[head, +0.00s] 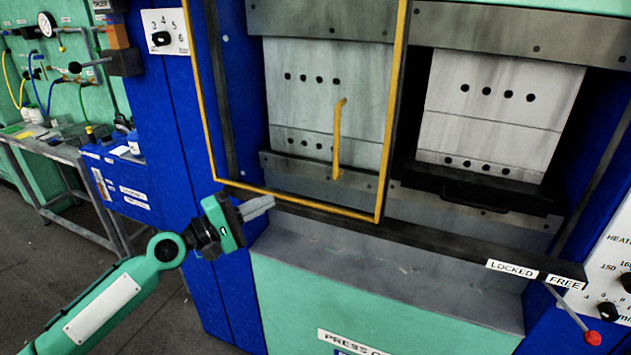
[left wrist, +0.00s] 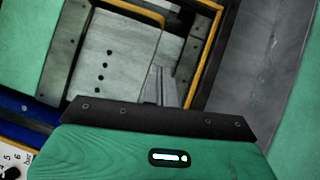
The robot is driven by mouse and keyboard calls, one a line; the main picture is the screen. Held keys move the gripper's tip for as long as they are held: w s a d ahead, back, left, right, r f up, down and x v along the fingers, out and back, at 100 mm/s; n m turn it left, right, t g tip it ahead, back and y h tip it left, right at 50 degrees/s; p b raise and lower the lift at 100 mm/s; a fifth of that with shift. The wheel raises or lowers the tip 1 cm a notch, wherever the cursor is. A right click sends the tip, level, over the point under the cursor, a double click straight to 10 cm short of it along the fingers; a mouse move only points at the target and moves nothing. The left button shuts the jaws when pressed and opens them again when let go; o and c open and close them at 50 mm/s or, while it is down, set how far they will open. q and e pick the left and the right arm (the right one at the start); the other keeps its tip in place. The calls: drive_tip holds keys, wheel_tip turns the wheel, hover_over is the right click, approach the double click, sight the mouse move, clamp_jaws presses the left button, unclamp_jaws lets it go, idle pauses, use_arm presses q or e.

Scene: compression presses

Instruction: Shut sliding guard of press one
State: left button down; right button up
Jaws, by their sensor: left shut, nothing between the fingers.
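The sliding guard of press one is a yellow-framed clear panel (head: 300,207) in the head view. It covers the left part of the press opening, and the right part is uncovered. A yellow bar handle (head: 338,140) stands upright on the guard, and part of the yellow frame also shows in the left wrist view (left wrist: 205,50). My left gripper (head: 272,203) is shut and empty, in front of the frame's lower left corner, left of and below the handle. I cannot tell whether it touches the frame. My right gripper is not in view.
A lever with a red knob (head: 592,338) sits at the lower right beside a LOCKED / FREE label (head: 535,273). A grey ledge (head: 380,260) runs below the opening. A dark tray with a handle (head: 480,190) shows in the uncovered part. A workbench (head: 60,150) stands at the left.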

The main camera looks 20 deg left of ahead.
sight(317, 186)
use_arm(q)
drive_tip(key=p+x, duration=0.2)
drive_tip(key=x, duration=0.2)
drive_tip(key=s+d+p+x, duration=0.1)
drive_tip(key=p+x, duration=0.2)
drive_tip(key=x, duration=0.1)
drive_tip(key=d+p+x, duration=0.1)
drive_tip(key=p+x, duration=0.2)
drive_tip(key=x, duration=0.1)
drive_tip(key=shift+s+r, duration=0.1)
drive_tip(key=shift+s, duration=0.3)
drive_tip(key=shift+d, duration=0.1)
